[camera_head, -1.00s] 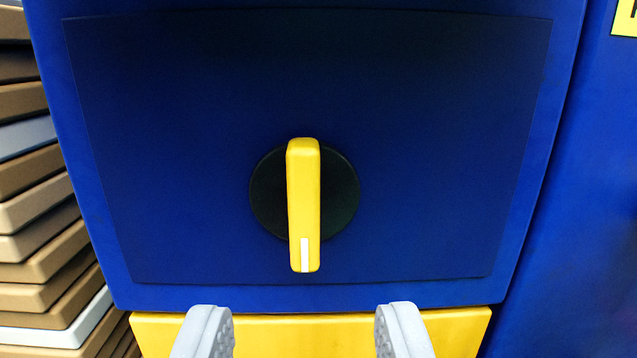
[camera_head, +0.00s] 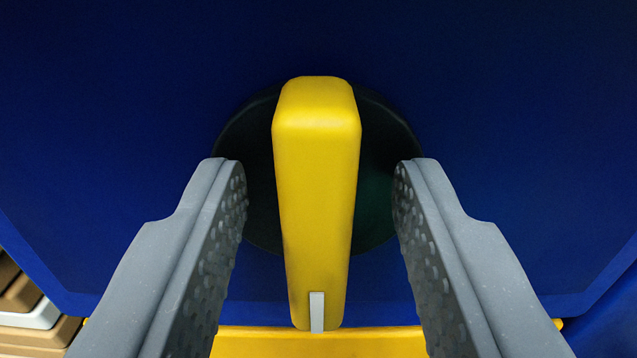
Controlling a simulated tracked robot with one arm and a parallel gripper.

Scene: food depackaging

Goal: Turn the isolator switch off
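The isolator switch has a yellow handle (camera_head: 317,190) on a dark round base (camera_head: 375,180), set on a blue panel (camera_head: 500,90). The handle stands upright in the picture, with a white mark (camera_head: 317,311) at its lower end. My gripper (camera_head: 319,190) is open, with one grey finger on each side of the handle. A gap shows between the handle and each finger, so neither finger appears to touch it. The fingertips lie over the left and right edges of the round base.
A yellow surface (camera_head: 310,343) runs below the panel. Stacked brown and white boards (camera_head: 30,315) show at the lower left. The panel around the switch is clear.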

